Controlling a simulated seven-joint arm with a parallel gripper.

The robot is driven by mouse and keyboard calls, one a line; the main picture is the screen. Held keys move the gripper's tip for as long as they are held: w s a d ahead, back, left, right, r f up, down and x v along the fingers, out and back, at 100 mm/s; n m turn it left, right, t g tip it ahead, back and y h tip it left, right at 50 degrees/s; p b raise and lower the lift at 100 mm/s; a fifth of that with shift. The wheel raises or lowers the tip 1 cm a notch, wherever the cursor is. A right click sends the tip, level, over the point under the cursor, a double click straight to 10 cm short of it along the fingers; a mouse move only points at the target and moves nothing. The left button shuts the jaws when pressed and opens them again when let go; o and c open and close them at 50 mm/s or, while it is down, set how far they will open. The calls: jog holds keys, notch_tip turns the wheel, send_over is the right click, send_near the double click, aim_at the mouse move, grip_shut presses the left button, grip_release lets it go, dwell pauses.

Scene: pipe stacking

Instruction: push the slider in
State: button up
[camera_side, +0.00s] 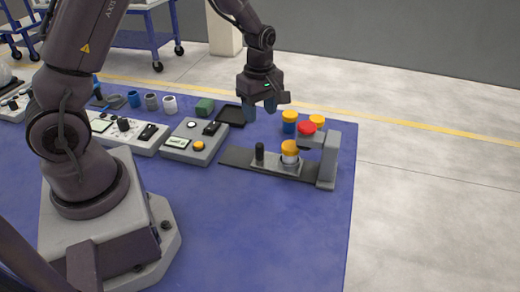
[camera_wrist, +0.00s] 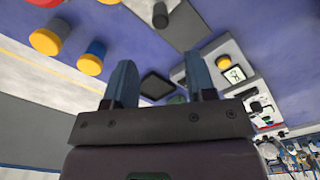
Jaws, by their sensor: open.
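The slider (camera_side: 272,168) is a grey plate on a dark flat rail (camera_side: 234,156), with an upright black knob (camera_side: 259,152) at its left. My gripper (camera_side: 262,112) is open and empty, in the air behind the rail and apart from the slider. In the wrist view, its blue fingers (camera_wrist: 160,78) are spread, and the black knob (camera_wrist: 160,17) shows at the top edge.
A grey control box (camera_side: 184,144) is left of the rail. The blue table front (camera_side: 250,230) is clear.

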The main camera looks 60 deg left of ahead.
aim_at(261, 145)
jog(key=shift+f+n, duration=0.3)
jog(key=shift+f, duration=0.25)
notch_tip(261, 145, down, 12)
jog(key=shift+r, duration=0.1)
grip_shut()
